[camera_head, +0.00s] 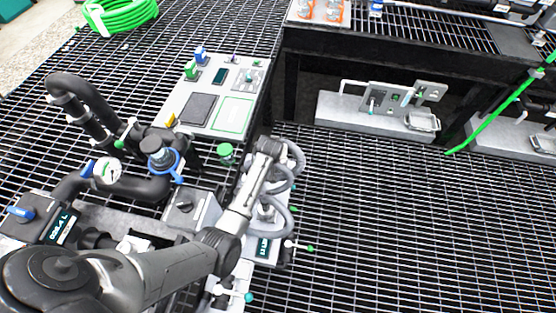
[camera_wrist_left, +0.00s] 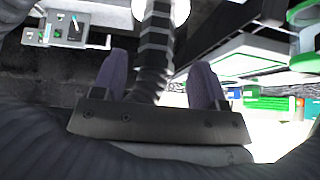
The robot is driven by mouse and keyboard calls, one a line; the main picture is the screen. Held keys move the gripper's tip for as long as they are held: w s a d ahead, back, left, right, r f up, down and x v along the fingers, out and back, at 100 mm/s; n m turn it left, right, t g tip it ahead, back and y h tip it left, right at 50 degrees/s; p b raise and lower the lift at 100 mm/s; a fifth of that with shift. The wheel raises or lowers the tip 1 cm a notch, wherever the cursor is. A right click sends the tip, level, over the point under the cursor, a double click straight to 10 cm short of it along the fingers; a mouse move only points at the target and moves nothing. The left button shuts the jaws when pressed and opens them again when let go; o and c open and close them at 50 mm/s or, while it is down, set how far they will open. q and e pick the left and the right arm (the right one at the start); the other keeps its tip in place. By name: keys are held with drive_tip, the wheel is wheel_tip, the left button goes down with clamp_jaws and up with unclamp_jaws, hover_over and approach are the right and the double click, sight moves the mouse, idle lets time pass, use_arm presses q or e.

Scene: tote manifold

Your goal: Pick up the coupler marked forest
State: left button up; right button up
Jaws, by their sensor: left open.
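My left arm comes in from the lower left in the head view; its gripper is hard to make out there among grey hoses. In the left wrist view the left gripper (camera_wrist_left: 160,72) is open, with two purple-grey fingers apart. A black ribbed hose (camera_wrist_left: 157,45) shows between them, and I cannot tell whether it is within reach. A green-capped fitting (camera_head: 225,152) stands just left of my wrist in the head view. Another fitting with a blue collar (camera_head: 172,163) is farther left on black piping. No marking reading forest is legible. My right gripper is not in view.
A white panel (camera_head: 228,80) with a green-outlined square and small blue, green and purple parts lies behind. A pressure gauge (camera_head: 106,171) and black pipes crowd the left. A grey unit (camera_head: 345,115) sits at the back right. Open grating (camera_head: 410,220) fills the right.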

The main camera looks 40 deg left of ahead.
use_arm(q)
drive_tip(key=shift+w+f, duration=0.1)
drive_tip(key=shift+f, duration=0.2)
drive_tip(key=b+x, duration=0.4)
drive_tip(key=shift+w+f, duration=0.25)
drive_tip(key=shift+w, duration=0.05)
drive_tip(key=c, duration=1.2)
drive_tip(key=shift+r, duration=0.1)
clamp_jaws()
